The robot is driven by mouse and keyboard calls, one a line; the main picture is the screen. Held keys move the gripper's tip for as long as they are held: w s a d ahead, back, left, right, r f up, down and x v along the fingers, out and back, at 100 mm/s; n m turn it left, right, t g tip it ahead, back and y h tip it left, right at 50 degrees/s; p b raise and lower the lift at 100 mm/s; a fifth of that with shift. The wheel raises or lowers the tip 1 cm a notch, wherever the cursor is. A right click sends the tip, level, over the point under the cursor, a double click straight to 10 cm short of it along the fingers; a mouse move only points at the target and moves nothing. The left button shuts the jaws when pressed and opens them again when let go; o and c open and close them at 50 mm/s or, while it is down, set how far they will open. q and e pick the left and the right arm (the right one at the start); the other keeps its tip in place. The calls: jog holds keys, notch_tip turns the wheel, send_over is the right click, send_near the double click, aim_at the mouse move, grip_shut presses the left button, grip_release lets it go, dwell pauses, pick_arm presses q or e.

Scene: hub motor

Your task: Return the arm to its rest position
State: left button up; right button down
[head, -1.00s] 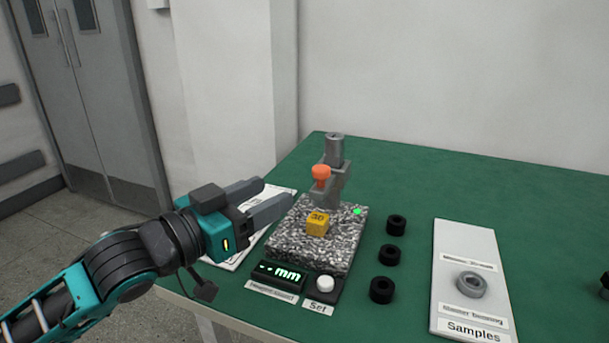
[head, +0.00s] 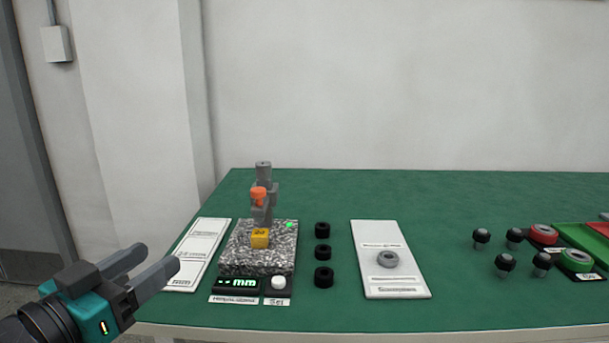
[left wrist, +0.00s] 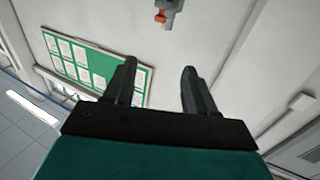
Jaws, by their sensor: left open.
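My left gripper (head: 152,266) is open and empty at the lower left in the head view, just left of the table's front left corner. In the left wrist view its two fingers (left wrist: 158,85) stand apart with nothing between them. The left arm comes in from the lower left corner. My right gripper is in neither view.
Several black rings (head: 322,253), a white sample board (head: 364,278) with a grey ring, black knobs (head: 505,265) and a green tray (head: 585,240) lie to the right.

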pick_arm(q)
notch_tip(320, 180, down, 16)
jog(key=s+n+g+y, duration=0.2)
jog(key=y, duration=0.1)
jog(key=s+d+f+g+y+p, duration=0.1)
jog(key=s+d+f+g, duration=0.15)
jog(key=s+f, duration=0.4)
jog(key=s+d+f+g, duration=0.1)
jog(key=s+d+f, duration=0.25)
jog(key=f, duration=0.55)
notch_tip(320, 180, up, 9)
jog(key=a+y+p, duration=0.1)
jog(key=a+p, duration=0.1)
jog(key=p, duration=1.1)
jog(key=shift+s+a+r, duration=0.2)
jog(key=shift+s+a, duration=0.15)
jog(key=shift+a, duration=0.05)
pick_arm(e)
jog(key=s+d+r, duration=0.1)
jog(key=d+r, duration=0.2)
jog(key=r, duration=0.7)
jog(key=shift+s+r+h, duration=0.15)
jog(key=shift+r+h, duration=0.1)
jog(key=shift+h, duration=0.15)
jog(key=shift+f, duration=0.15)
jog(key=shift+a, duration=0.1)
